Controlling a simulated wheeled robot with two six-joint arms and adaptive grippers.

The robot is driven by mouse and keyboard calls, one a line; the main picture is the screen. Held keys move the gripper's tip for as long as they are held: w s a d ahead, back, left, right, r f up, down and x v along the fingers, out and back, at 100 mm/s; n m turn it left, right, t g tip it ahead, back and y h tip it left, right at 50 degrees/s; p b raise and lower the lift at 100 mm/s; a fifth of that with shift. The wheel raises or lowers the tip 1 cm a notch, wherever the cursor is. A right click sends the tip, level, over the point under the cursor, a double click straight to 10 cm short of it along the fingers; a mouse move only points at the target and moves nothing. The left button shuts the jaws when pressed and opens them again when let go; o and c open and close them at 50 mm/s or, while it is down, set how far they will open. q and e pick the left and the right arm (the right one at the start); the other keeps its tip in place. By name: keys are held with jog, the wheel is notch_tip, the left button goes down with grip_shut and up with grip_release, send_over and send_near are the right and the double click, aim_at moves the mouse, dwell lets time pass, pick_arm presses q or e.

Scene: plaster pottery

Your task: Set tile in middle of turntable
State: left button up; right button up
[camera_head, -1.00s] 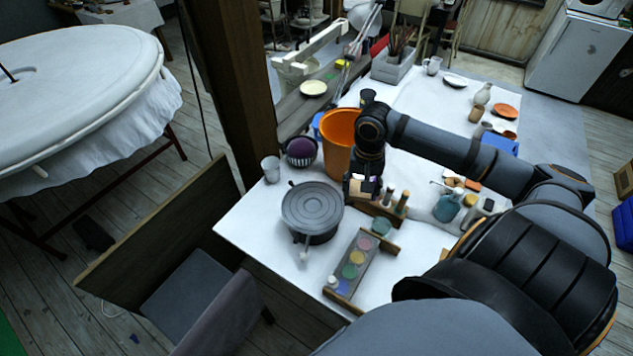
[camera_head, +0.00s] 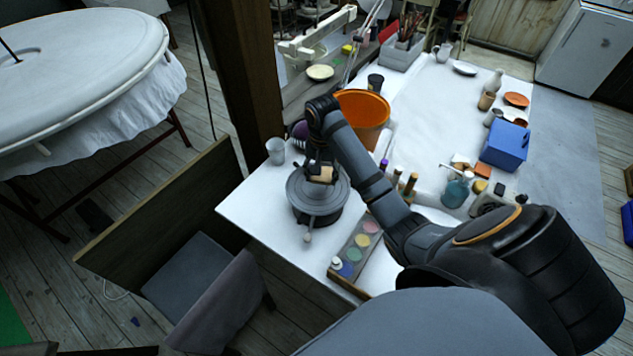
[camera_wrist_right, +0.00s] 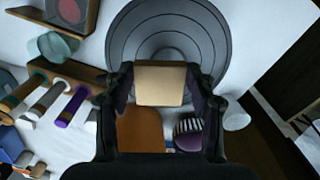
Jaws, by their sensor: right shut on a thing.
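The grey round turntable (camera_head: 307,205) with concentric rings stands near the left corner of the white table. It also shows at the top of the right wrist view (camera_wrist_right: 215,40). My right gripper (camera_head: 321,170) is shut on the small beige tile (camera_head: 322,176), which appears squarish in the right wrist view (camera_wrist_right: 160,86). The tile is over the turntable, overlapping its lower ringed part in the right wrist view. I cannot tell whether tile and turntable touch. The gripper hides part of the turntable in the head view. My left gripper is out of view.
An orange bucket (camera_head: 366,110) and a purple striped ball (camera_wrist_right: 188,134) stand close behind the turntable. A pale cup (camera_head: 275,151) is at its left. A paint palette (camera_head: 358,247) and several upright bottles (camera_head: 402,183) are at its right. A blue box (camera_head: 504,147) is farther right.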

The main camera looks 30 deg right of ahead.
aim_at(317, 191)
jog(key=shift+w+a+f, duration=0.15)
jog(key=shift+w+f, duration=0.25)
jog(key=shift+f, duration=0.2)
jog(key=f+b, duration=0.4)
jog(key=shift+w+a, duration=0.25)
jog(key=shift+w+r, duration=0.1)
jog(key=shift+r, duration=0.05)
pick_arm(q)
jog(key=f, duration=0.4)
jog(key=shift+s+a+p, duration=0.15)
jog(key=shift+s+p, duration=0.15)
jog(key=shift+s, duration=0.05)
pick_arm(e)
jog(key=shift+d, duration=0.1)
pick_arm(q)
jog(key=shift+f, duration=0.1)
pick_arm(e)
jog(key=o, duration=1.2)
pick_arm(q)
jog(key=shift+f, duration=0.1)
